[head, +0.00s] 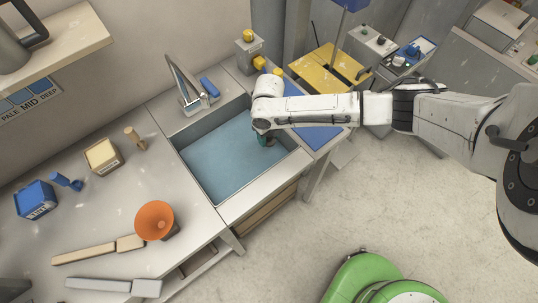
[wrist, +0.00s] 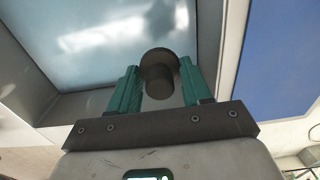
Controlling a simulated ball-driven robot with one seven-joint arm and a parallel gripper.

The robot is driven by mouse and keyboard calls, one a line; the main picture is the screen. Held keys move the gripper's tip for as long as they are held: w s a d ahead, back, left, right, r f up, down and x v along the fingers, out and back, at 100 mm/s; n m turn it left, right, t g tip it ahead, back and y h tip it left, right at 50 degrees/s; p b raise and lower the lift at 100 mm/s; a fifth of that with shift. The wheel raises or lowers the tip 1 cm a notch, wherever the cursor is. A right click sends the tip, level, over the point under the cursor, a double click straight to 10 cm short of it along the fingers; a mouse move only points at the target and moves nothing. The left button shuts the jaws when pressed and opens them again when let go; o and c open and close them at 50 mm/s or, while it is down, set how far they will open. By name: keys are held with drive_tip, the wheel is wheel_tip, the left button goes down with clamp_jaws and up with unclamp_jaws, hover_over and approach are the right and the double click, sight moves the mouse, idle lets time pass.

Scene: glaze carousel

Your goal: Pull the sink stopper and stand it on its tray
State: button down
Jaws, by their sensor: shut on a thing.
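My gripper (wrist: 158,70) is shut on the dark round sink stopper (wrist: 158,75), holding its narrower knob between the teal fingers, with the wider disc beyond. In the head view my gripper (head: 265,139) points down inside the right end of the sink (head: 190,178), and the stopper is hidden there. The basin has a pale blue surface that looks like water. I cannot tell whether the stopper is clear of the drain. A flat blue surface (head: 326,140), perhaps the tray, lies just right of the sink; it also shows in the wrist view (wrist: 290,60).
The left counter holds an orange bowl (head: 155,220), a cream block (head: 102,155) and a blue box (head: 36,200). A yellow table (head: 330,66) is behind. Floor in front is open, with a green machine (head: 375,280).

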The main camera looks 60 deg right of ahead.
drive_tip(key=shift+r, duration=1.65)
drive_tip(key=shift+d, duration=0.15)
drive_tip(key=shift+s+d+f+b, duration=0.1)
drive_tip(key=shift+d+b, duration=0.5)
drive_tip(key=shift+d, duration=1.75)
drive_tip(key=shift+s+d+b, duration=0.1)
drive_tip(key=shift+d+b, duration=0.5)
drive_tip(key=shift+d, duration=1.75)
drive_tip(key=shift+s+d+b, duration=0.1)
drive_tip(key=shift+d+b, duration=1.4)
drive_tip(key=shift+d, duration=1.9)
drive_tip(key=shift+f+b, duration=0.8)
drive_tip(key=shift+f, duration=0.2)
drive_tip(key=shift+c, duration=2.1)
unclamp_jaws()
